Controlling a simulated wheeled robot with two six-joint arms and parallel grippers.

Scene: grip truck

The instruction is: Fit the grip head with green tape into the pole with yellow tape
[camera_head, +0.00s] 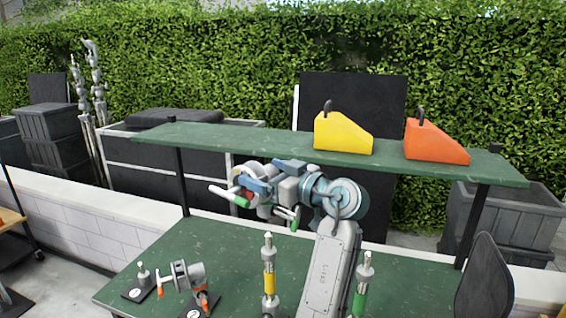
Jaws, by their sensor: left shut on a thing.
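My left gripper (268,183) has blue fingers and is shut on a grey grip head (264,203) whose handles carry green tape. The grip head is in the air in front of the green shelf, above the table, and the fingers hide part of it. The pole with yellow tape (269,284) stands upright at the front of the table, below the held head and apart from it. Its tip is bare. My right gripper is not in view.
A green-taped pole (361,298) stands to the right, beside my forearm. An orange-taped grip head (188,276) sits on a stand at left, near a bare pin stand (143,277). The shelf (235,148) above holds a yellow wedge (342,134) and an orange wedge (434,142).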

